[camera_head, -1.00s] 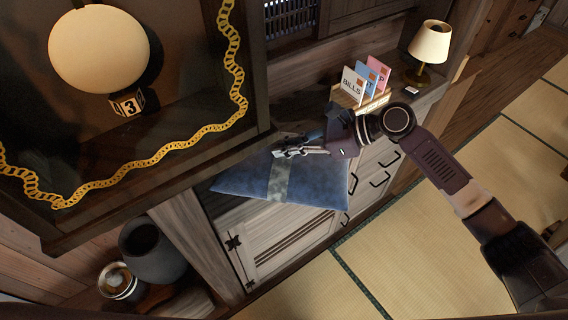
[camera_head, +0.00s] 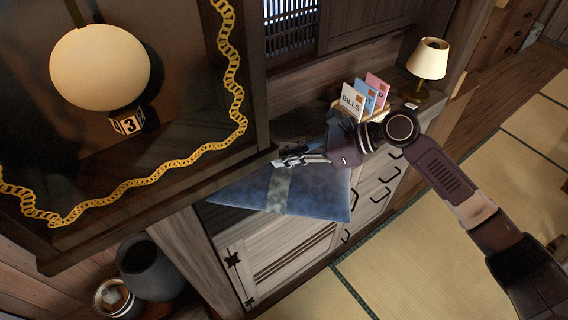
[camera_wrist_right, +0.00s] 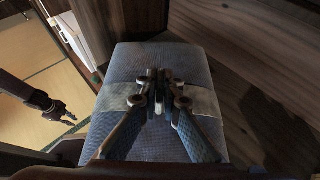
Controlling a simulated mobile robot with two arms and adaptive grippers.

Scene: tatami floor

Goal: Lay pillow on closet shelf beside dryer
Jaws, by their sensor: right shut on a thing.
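The pillow (camera_head: 315,190) is blue with a pale grey band across its middle. In the head view it is tilted in front of the white cabinet (camera_head: 285,245), with its left corner near the dark display case. My right gripper (camera_head: 303,158) is shut on the pillow at the band. In the right wrist view the fingers (camera_wrist_right: 159,85) meet over the band of the pillow (camera_wrist_right: 165,145). My left gripper (camera_wrist_right: 65,115) shows small at the left of that view, apart from the pillow, its opening unclear. I cannot make out a dryer or tell which surface is the closet shelf.
A letter holder (camera_head: 365,100) and a lamp (camera_head: 428,62) stand on the cabinet top. A grey vase (camera_head: 150,265) stands lower left. Tatami (camera_head: 420,265) is clear.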

